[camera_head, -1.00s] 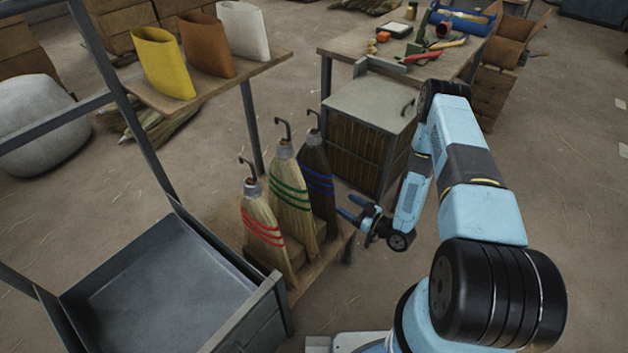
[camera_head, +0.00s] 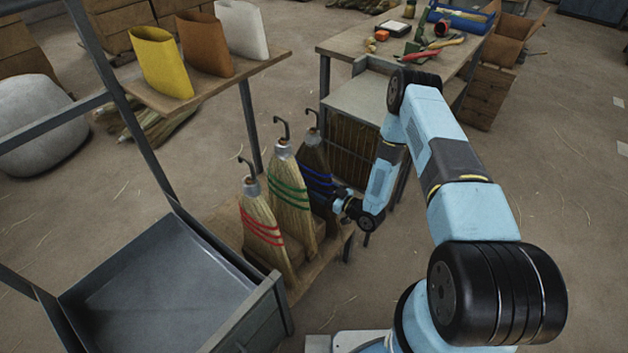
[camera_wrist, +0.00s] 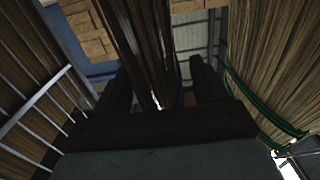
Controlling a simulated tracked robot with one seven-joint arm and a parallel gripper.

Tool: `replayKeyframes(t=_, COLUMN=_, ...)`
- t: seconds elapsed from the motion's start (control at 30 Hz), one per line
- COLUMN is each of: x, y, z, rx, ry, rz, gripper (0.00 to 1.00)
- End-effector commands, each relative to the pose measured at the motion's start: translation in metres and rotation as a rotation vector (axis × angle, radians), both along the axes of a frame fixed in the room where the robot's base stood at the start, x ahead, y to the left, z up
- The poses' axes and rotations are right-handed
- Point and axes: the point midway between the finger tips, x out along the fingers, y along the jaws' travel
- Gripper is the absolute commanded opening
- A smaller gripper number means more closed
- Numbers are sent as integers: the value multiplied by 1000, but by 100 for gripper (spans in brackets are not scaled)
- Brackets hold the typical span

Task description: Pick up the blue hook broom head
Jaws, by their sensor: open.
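The blue-striped broom head (camera_head: 316,165) has dark bristles and a metal hook on top. It stands upright at the right end of a row on a low wooden stand (camera_head: 322,262). My gripper (camera_head: 338,200) is at its right side, around mid-height, with the fingertips partly hidden against the bristles. In the wrist view, my two dark fingers (camera_wrist: 162,88) are apart, and brown bristles (camera_wrist: 143,45) show between them. I cannot tell whether either finger touches the bristles. The green-striped broom (camera_head: 289,190) stands just left; it also shows in the wrist view (camera_wrist: 275,55).
A red-striped broom (camera_head: 262,228) stands at the row's front left. A grey metal bin (camera_head: 165,285) is left of the stand. A shelf with yellow, brown and white sleeves (camera_head: 205,85) is behind. A slatted cabinet (camera_head: 352,148) and a workbench (camera_head: 345,45) stand behind my arm.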

Motion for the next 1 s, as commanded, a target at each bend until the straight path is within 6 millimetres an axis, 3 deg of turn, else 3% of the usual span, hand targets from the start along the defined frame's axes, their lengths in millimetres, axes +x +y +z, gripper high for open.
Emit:
replayKeyframes(t=0.13, x=12, y=16, z=1, rx=0, ry=-3, rz=1, gripper=72)
replayKeyframes(t=0.4, x=16, y=19, z=1, rx=0, ry=0, rz=-1, gripper=72)
replayKeyframes(t=1.0, x=16, y=18, z=1, rx=0, ry=0, rz=-2, gripper=15)
